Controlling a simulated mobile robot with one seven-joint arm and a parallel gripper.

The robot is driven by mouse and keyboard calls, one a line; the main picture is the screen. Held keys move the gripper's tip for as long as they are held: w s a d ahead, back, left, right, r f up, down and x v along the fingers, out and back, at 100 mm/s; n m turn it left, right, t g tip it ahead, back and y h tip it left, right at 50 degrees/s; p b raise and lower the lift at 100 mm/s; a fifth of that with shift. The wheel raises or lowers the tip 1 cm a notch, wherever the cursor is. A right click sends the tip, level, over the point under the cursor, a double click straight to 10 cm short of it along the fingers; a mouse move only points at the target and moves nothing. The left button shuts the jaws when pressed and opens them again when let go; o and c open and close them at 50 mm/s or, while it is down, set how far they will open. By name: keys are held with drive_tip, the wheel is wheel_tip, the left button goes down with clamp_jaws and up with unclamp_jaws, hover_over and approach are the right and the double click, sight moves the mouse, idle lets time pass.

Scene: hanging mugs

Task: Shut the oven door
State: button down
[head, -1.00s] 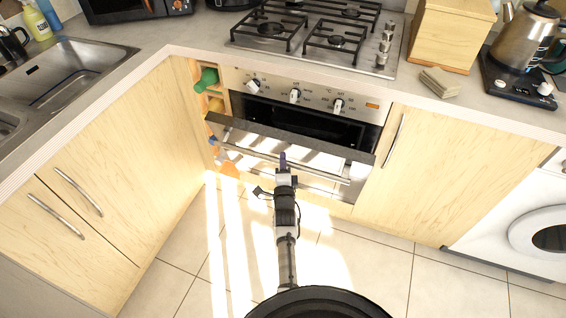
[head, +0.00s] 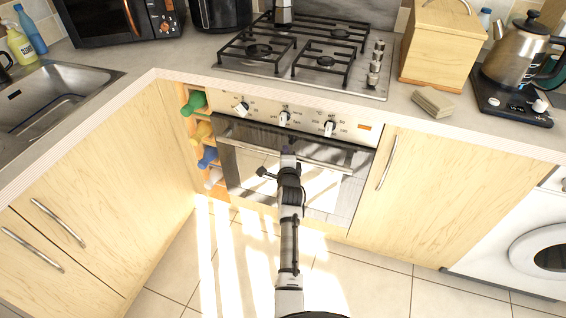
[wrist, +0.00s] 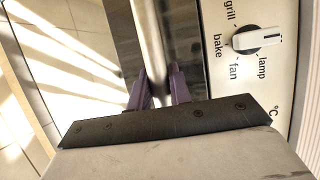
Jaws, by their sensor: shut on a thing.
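The oven door (head: 337,196) is a dark reflective panel under the knob panel, standing upright or nearly so, close against the oven front. I cannot tell whether a small gap remains at its top edge. Its silver bar handle (head: 325,163) runs across the upper part. My gripper (head: 288,152) is at the middle of the handle. In the wrist view, its two purple fingers (wrist: 158,90) sit on either side of the handle bar (wrist: 148,38), shut on it. My gripper and forearm hide part of the door in the head view.
The knob panel (head: 262,112) is just above the door, with the hob (head: 300,75) on the counter above. A bottle rack (head: 203,135) is left of the oven; a wooden cupboard (head: 420,190) is right. The tiled floor (head: 365,280) in front is clear.

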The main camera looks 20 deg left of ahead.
drive_tip(key=c, duration=1.3)
unclamp_jaws()
drive_tip(key=shift+f, duration=0.1)
drive_tip(key=shift+s, duration=0.15)
drive_tip(key=b+v, duration=0.1)
drive_tip(key=v, duration=1.2)
drive_tip(key=shift+s, duration=0.3)
drive_tip(key=shift+d, duration=0.1)
